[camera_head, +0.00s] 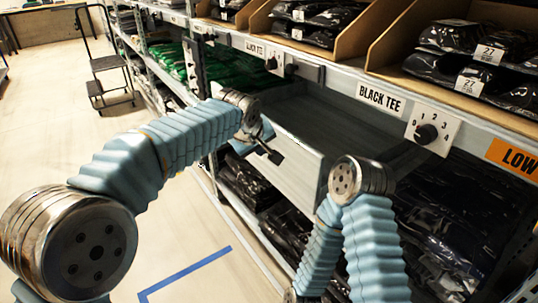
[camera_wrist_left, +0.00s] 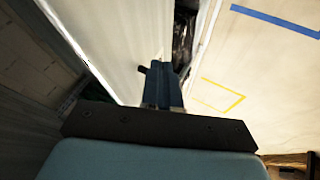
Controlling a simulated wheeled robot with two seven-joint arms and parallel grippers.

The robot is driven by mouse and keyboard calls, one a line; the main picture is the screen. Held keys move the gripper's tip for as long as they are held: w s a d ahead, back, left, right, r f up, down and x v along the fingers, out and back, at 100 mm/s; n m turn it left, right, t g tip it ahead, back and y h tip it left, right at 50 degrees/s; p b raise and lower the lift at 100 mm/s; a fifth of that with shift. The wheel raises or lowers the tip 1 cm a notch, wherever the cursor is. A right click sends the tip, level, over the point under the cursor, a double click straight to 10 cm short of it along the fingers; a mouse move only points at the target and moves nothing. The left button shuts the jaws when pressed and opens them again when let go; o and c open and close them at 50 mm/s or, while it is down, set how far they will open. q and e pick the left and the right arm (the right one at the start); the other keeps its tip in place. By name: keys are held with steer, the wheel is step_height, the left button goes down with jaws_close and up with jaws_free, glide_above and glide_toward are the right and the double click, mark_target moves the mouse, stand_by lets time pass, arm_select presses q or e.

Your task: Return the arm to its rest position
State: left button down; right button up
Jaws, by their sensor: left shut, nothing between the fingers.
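My left arm (camera_head: 180,140) comes in from the left in the head view, with blue ribbed sleeves and metal joints. It reaches out to the open grey drawer-like tray (camera_head: 315,120) of the shelving. My left gripper (camera_head: 273,155) is at the tray's front side, small and dark at its tip. In the left wrist view the gripper fingers (camera_wrist_left: 160,72) are together with nothing between them, beside a pale panel. My right arm (camera_head: 370,245) is bent at the lower right, its metal joint in front of the shelf. The right gripper is not visible.
Shelving with wooden bins (camera_head: 385,45) of black bagged garments runs along the right. A label reads BLACK TEE, beside a dial (camera_head: 428,133). More black bags (camera_head: 450,215) lie on the lower shelf. A cart (camera_head: 108,75) stands far left. Open floor with blue tape (camera_head: 190,272) lies left.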

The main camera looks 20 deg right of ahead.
arm_select(q)
steer(key=v, duration=0.6)
steer(key=s+a+f+g, duration=0.1)
steer(key=a+f, duration=0.4)
steer(key=f, duration=0.6)
steer(key=a+f+m+g, duration=0.1)
steer(key=a+f, duration=0.4)
steer(key=f, duration=0.7)
steer(key=s+a+f+g, duration=0.15)
steer(key=a+f, duration=0.25)
steer(key=f, duration=0.7)
steer(key=s+a+f, duration=0.3)
steer(key=s+f, duration=0.2)
steer(key=s, duration=0.2)
steer(key=s+a+f+g, duration=0.1)
steer(key=s+a+f, duration=0.3)
steer(key=s, duration=0.3)
steer(key=s+a+f+g, duration=0.1)
steer(key=s+a+f, duration=0.3)
steer(key=s+f, duration=0.2)
steer(key=shift+s+a+n, duration=0.25)
steer(key=shift+s+n, duration=0.05)
steer(key=shift+s, duration=0.8)
stand_by(0.9)
